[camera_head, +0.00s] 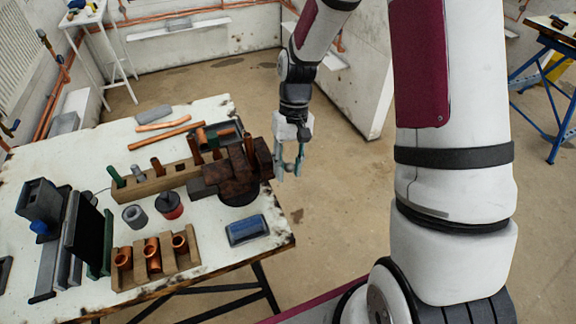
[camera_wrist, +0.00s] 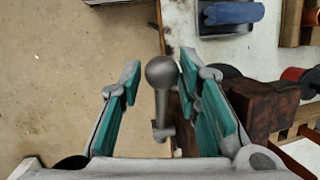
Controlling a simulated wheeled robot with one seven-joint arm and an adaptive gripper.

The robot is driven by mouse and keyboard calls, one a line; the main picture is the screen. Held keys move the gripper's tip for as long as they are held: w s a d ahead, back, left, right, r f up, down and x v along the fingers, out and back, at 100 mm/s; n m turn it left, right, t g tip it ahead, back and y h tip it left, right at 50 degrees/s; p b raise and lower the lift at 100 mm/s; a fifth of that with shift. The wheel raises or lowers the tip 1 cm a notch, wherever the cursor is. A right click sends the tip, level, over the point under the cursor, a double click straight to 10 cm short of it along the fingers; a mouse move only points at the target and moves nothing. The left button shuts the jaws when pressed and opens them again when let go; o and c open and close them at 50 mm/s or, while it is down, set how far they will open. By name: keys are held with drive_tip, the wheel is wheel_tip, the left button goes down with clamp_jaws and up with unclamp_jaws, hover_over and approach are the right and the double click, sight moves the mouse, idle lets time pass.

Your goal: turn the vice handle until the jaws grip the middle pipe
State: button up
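The vice (camera_head: 232,178) is rusty dark brown and stands at the right edge of the white bench; part of it also shows in the wrist view (camera_wrist: 262,108). Its handle (camera_wrist: 162,100) is a grey bar with a ball end, standing between my fingers in the wrist view. My gripper (camera_head: 289,166) is beside the vice's right end, off the bench edge. Its two teal-padded fingers (camera_wrist: 160,78) are open either side of the handle, with gaps visible on both sides. Upright copper pieces show close behind the vice. I cannot tell which is the middle pipe or whether the jaws touch it.
The bench (camera_head: 215,262) carries a wooden rack (camera_head: 158,268) with copper fittings, a wooden block (camera_head: 150,186) with upright pieces, a blue block (camera_head: 246,230), a grey cup (camera_head: 134,216) and a red-black tin (camera_head: 170,206). Open floor (camera_head: 345,215) lies right of the bench.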

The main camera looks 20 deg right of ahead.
drive_tip(key=v, duration=1.2)
